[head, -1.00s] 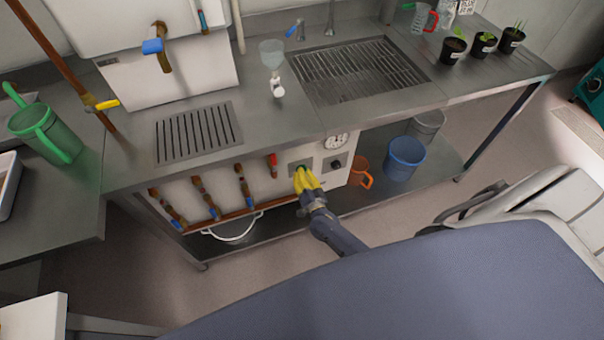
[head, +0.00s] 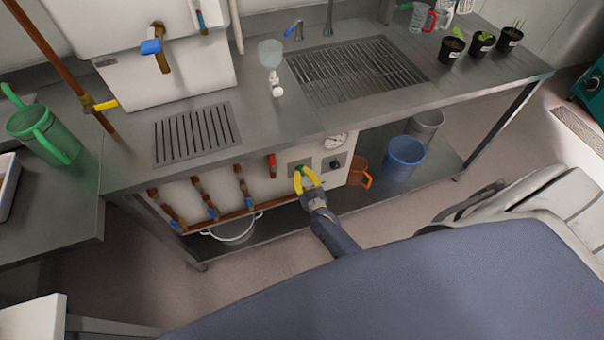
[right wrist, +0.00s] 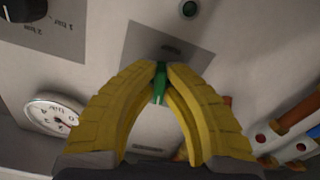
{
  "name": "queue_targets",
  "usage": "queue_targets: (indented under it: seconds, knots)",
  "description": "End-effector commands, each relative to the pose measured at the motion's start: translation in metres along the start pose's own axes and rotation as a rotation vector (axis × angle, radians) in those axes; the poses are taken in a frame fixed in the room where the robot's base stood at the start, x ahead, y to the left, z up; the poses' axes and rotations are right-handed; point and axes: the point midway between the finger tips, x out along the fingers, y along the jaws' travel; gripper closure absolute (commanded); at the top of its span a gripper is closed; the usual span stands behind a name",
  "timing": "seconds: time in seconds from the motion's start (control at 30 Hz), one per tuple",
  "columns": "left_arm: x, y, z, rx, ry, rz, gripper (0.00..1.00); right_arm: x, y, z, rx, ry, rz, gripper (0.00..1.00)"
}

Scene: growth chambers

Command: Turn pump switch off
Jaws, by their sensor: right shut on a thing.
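The pump switch is a small green lever (right wrist: 160,82) on a grey plate on the white front panel under the steel bench. In the head view its green (head: 302,170) shows only as a small patch at the fingertips. My right gripper (head: 302,171) has yellow fingers that bow outward and meet at the lever. In the right wrist view the fingertips (right wrist: 161,72) are shut on the lever, one on each side, and its lower end shows between them. Markings on the switch plate are too blurred to read. My left gripper is not in view.
A round gauge (head: 336,140) and a black knob (head: 334,163) are close to the switch. A red-handled valve (head: 272,165) and several blue-handled copper pipes line the panel to the left. An orange jug (head: 361,172) and blue bucket (head: 404,158) stand on the lower shelf.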

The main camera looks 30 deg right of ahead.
Motion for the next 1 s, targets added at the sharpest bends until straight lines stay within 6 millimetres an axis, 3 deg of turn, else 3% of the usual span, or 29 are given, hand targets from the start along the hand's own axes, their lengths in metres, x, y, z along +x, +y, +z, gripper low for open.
queue_targets:
  seconds: [0.5, 1.0]
  knots:
    - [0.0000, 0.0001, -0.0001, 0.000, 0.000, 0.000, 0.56, 0.0005, 0.0020, -0.0010, -0.403, 0.001, 0.001, 1.00]
    - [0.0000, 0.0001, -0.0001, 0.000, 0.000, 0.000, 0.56, 0.0006, 0.0030, -0.0013, -0.543, 0.001, 0.001, 1.00]
